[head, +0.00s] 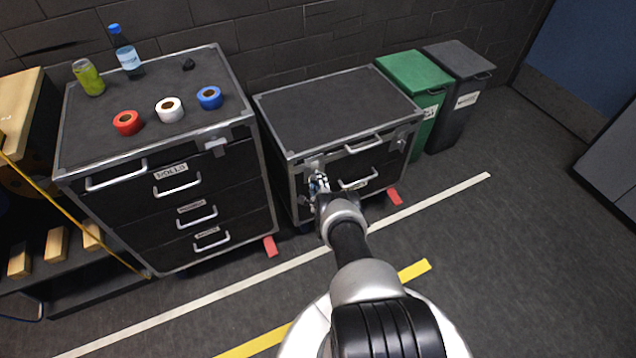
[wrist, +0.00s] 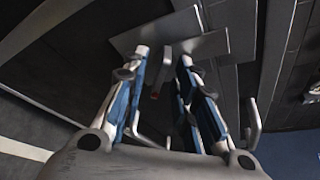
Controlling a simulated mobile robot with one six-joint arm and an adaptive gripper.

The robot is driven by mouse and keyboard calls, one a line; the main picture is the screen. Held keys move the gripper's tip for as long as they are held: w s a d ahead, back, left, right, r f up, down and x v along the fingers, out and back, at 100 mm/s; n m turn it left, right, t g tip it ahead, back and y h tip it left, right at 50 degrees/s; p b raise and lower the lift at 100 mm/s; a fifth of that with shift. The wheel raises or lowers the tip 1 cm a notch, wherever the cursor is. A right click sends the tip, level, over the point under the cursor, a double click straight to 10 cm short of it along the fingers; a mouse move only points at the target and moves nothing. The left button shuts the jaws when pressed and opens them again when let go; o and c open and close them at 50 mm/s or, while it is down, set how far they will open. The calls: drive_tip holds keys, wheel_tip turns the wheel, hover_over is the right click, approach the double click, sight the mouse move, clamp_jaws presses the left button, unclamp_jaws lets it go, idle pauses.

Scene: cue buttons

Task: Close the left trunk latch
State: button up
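The black trunk (head: 338,108) with silver edges stands against the wall in the head view. Its left latch (head: 315,165) is on the upper left of its front, partly hidden by my gripper (head: 318,184). In the wrist view, the latch's grey metal plates (wrist: 207,46) lie just beyond the fingertips. A small grey latch piece shows between the fingertips. My gripper (wrist: 163,60) is open, with its blue and white fingers apart on either side of that piece. I cannot tell whether either finger touches it. The right latch (head: 401,137) is near the front right corner.
A black drawer cabinet (head: 165,200) stands left of the trunk, with tape rolls, a can and a bottle on top. Green (head: 415,72) and dark grey (head: 462,66) bins stand right of it. Trunk handles (head: 364,143) stick out beside my gripper.

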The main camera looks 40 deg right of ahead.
clamp_jaws()
drive_tip(key=shift+n+h, duration=0.3)
drive_tip(key=shift+n, duration=0.3)
unclamp_jaws()
